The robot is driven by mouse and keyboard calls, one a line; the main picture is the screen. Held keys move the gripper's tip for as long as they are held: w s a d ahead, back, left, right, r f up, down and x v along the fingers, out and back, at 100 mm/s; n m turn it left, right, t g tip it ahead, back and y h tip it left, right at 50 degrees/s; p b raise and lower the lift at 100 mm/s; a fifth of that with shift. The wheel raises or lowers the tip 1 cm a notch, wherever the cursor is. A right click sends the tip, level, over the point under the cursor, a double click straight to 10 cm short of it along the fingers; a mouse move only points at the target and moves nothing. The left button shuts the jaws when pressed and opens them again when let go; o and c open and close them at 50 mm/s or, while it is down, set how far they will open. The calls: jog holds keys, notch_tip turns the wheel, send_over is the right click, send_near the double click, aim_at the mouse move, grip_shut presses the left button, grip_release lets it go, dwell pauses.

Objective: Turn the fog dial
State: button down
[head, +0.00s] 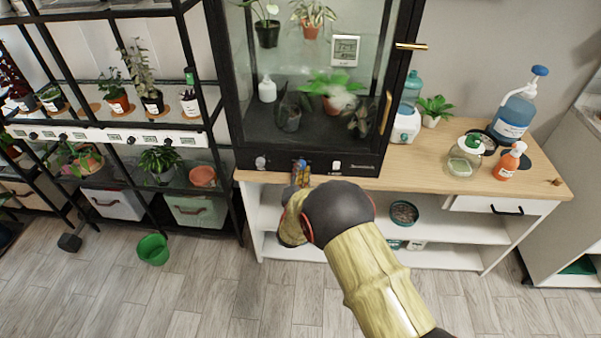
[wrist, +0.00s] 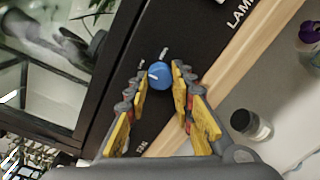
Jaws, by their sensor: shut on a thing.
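The fog dial is a round blue knob (wrist: 159,75) with a pale mark, on the black front panel of the glass cabinet. In the wrist view it sits between the tips of my gripper (wrist: 160,80), and the yellow-and-grey fingers are closed on its two sides. In the head view my gripper (head: 300,174) reaches the lower front panel (head: 220,160) from below, and my forearm hides part of the shelf under it. The dial is mostly covered by the fingers there.
A pale knob (head: 260,162) and a white lamp switch (head: 337,165) sit on either side of the dial. The glass cabinet (head: 390,50) holds plants and a display (head: 345,50). Bottles and a jar stand on the wooden top (head: 410,165) at right. A green bucket (head: 152,249) stands on the floor.

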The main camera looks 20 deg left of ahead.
dwell(0.4)
jog(key=c, duration=1.5)
grip_release()
jog(key=shift+s, duration=0.1)
jog(key=v, duration=1.1)
jog(key=shift+s, duration=0.4)
jog(key=shift+d, duration=0.1)
